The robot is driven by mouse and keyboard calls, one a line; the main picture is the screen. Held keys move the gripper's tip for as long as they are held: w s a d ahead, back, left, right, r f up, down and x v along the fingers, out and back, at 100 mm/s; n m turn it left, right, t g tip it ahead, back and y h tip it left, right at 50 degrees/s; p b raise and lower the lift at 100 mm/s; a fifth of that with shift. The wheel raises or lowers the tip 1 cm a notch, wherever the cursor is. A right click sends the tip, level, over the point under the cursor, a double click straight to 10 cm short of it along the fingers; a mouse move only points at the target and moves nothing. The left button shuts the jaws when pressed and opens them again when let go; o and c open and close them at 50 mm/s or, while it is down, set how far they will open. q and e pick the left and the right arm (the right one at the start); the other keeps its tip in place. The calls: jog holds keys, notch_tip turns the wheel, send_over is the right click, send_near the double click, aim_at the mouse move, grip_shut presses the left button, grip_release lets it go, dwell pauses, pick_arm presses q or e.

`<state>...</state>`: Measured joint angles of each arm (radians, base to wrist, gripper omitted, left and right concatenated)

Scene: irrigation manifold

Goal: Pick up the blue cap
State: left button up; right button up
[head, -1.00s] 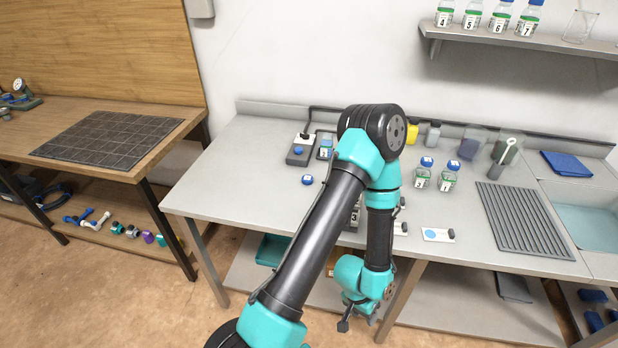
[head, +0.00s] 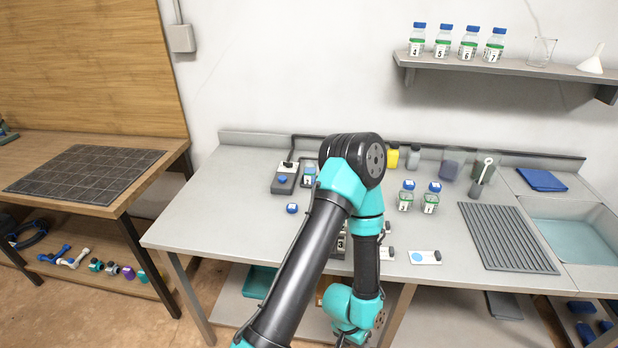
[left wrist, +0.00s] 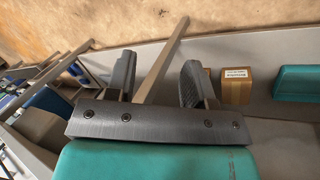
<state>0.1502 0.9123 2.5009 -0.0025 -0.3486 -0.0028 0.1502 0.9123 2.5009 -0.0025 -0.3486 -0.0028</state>
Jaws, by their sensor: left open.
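A small blue cap (head: 292,208) with a pale mark on it lies on the grey bench, left of my arm in the head view. My left arm crosses the middle of the head view and hides part of the bench. My left gripper (left wrist: 158,62) is open and empty in the left wrist view, its two dark fingers well apart. It hangs low in front of the bench, below the bench top and away from the cap. The cap does not show in the left wrist view. My right gripper is not in view.
A grey device (head: 285,178) and a bottle (head: 309,176) stand behind the cap. Two blue-capped bottles (head: 405,200) stand right of my arm, near a ribbed grey mat (head: 507,238). A cardboard box (left wrist: 237,88) sits on the lower shelf. The bench's left front is clear.

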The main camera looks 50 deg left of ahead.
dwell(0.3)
pick_arm(q)
jog(key=o, duration=0.5)
